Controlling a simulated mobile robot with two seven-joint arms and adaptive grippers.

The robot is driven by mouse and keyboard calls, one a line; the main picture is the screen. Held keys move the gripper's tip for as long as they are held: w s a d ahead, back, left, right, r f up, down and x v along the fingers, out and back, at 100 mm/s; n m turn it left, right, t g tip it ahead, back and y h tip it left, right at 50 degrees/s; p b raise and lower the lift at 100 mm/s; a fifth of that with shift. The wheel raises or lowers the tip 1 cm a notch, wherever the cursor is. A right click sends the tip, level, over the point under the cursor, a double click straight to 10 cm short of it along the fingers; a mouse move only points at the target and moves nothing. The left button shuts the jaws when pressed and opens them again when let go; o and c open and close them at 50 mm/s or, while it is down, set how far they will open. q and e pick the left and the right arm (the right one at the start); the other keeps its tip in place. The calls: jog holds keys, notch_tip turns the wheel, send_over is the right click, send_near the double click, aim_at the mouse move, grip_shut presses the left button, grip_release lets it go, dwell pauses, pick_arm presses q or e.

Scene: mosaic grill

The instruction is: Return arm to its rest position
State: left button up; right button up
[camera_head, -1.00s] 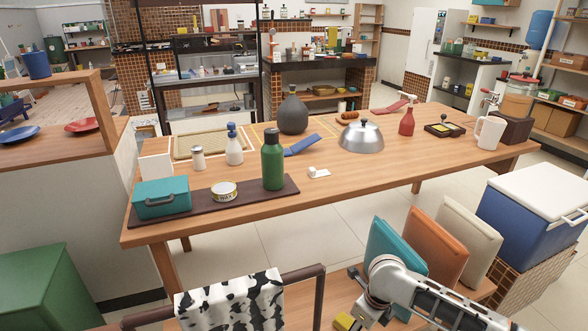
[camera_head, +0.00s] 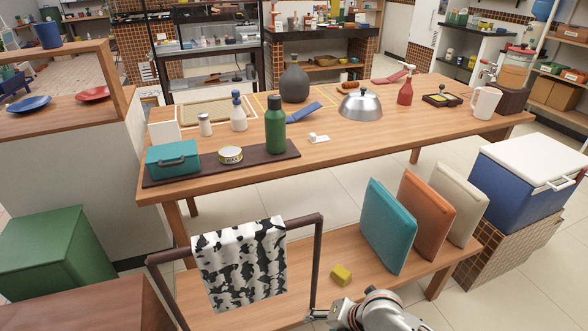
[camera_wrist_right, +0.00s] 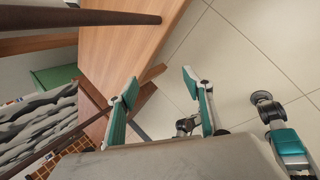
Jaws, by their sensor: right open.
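My right arm (camera_head: 385,312) shows at the bottom edge of the head view, right of centre. Its gripper is low, near the front of the wooden bench (camera_head: 250,285), mostly cut off there. In the right wrist view my right gripper (camera_wrist_right: 160,88) has its two teal-padded fingers wide apart, with nothing between them. My left gripper is not seen.
A dark rail (camera_head: 318,265) with a black-and-white cloth (camera_head: 240,262) stands left of the arm. Teal (camera_head: 389,225), orange (camera_head: 429,215) and cream (camera_head: 458,205) cushions stand on the bench to the right. Beyond is a long table (camera_head: 350,145) with several items. A blue cooler (camera_head: 520,180) stands right.

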jog(key=s+d+r+m+t+h+p, duration=0.1)
jog(key=s+d+m, duration=0.5)
jog(key=m, duration=0.7)
jog(key=s+d+r+m+t+h+p, duration=0.1)
jog(key=s+d+r+m+t, duration=0.2)
jog(key=m, duration=1.1)
jog(key=s+d+t, duration=0.2)
jog(key=s+d, duration=0.1)
jog(key=s, duration=0.2)
jog(key=shift+s+d+t+p, duration=0.2)
jog(key=shift+s+t+p, duration=0.15)
jog(key=shift+s+t, duration=0.05)
